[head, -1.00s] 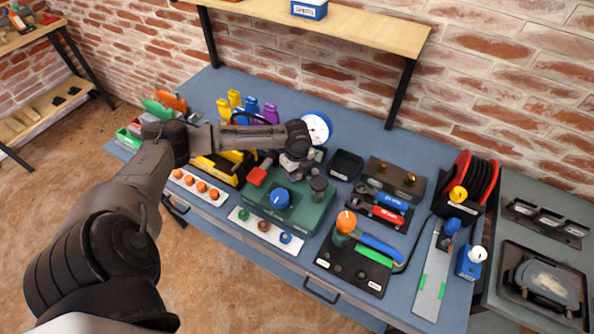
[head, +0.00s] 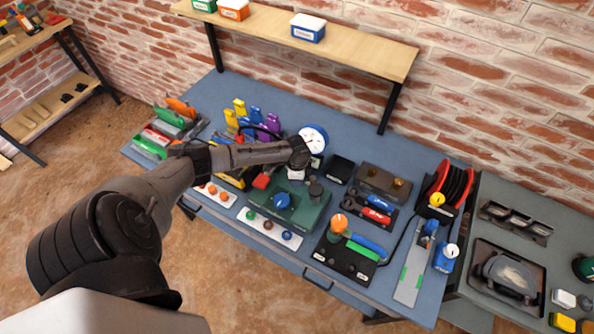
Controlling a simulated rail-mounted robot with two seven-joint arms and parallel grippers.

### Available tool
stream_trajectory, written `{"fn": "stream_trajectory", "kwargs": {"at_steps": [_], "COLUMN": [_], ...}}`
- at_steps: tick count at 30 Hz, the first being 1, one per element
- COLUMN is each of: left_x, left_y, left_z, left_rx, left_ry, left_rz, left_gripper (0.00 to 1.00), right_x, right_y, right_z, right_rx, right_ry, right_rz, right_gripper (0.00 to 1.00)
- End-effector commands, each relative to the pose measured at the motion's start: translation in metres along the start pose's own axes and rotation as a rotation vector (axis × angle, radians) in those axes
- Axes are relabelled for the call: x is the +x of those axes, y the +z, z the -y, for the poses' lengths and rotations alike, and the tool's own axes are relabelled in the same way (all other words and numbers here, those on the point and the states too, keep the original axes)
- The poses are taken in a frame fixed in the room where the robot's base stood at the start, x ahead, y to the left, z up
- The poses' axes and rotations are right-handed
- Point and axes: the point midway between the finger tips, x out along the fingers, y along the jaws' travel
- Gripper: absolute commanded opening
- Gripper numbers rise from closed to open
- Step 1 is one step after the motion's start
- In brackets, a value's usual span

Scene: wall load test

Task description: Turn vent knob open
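A green unit (head: 302,222) stands on the blue workbench with a blue round knob (head: 282,201) on its front. A dark knob (head: 316,189) stands at its back right and a red handle (head: 262,181) at its left. A white round gauge (head: 313,138) stands behind it. I cannot read which knob is the vent knob. My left gripper (head: 296,176) points down over the back of the green unit, behind the blue knob and left of the dark knob. Its fingers are small and partly hidden by my wrist, so their opening and any contact are unclear. My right gripper is out of view.
A panel with coloured knobs (head: 268,228) lies in front of the green unit. A black board with an orange-topped knob (head: 338,222) is to its right. Yellow and purple clamps (head: 257,116) stand behind my arm. A wooden shelf (head: 350,45) overhangs the bench's back.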

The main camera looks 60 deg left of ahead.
Motion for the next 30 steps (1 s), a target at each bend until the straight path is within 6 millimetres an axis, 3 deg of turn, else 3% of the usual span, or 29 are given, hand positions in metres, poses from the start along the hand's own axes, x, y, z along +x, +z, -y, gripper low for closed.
{"fn": "stream_trajectory", "kwargs": {"at_steps": [1,12,30], "left_x": [-0.006,-0.004,-0.002], "left_y": [0.0,-0.001,-0.001], "left_z": [-0.001,-0.001,0.0], "left_rx": [-0.045,-0.387,-0.718], "left_ry": [0.004,0.003,0.001], "left_rz": [0.0,-0.001,-0.001], "left_gripper": [0.14,0.14,0.14], "right_x": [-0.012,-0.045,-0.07], "right_y": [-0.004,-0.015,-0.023], "right_z": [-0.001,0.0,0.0], "right_rx": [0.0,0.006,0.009], "right_ry": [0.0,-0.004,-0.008], "right_rz": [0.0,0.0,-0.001], "right_gripper": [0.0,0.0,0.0]}}
